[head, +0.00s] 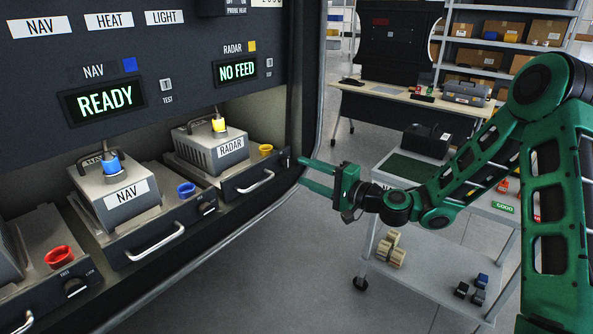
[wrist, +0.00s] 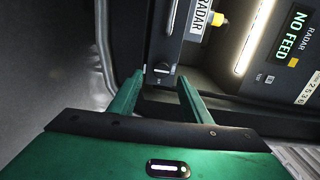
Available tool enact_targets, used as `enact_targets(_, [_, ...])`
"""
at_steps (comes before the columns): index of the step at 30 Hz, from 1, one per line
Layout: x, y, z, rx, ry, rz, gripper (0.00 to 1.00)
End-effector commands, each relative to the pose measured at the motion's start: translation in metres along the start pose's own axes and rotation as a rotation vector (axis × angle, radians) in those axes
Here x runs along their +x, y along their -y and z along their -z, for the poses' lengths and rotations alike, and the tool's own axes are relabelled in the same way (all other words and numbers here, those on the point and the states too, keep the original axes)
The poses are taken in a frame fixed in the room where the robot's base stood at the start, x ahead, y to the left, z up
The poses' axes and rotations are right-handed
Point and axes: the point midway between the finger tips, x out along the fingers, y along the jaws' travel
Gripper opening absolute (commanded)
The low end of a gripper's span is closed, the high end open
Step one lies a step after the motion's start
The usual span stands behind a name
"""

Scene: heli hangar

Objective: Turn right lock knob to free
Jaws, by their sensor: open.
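The right lock knob (wrist: 161,70) is a small dark knob with a pale pointer line, on the front of the RADAR tray (head: 235,187) at its right end. In the head view the knob (head: 285,159) is small, and its setting cannot be read. My gripper (head: 302,174) is open and empty, its green fingers pointing left at that end of the tray. In the wrist view the knob lies between the two fingertips (wrist: 160,78), a little beyond them. I cannot tell whether either finger touches it.
The RADAR box (head: 212,145) sits on its tray, with a yellow connector above and a handle (head: 256,183) left of the knob. The NAV tray (head: 150,240) is to the left. The rack's right frame (head: 305,70) rises close by. A grey cart (head: 425,265) stands under my arm.

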Motion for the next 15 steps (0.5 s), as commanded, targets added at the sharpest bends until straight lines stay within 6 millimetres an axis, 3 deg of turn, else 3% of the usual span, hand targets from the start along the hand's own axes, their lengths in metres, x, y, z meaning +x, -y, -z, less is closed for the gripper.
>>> enact_targets(6, [-0.036,-0.001,0.001,0.002,-0.001,-0.001,0.44])
enact_targets(15, [-0.051,0.0,0.0,0.001,0.002,0.0,0.44])
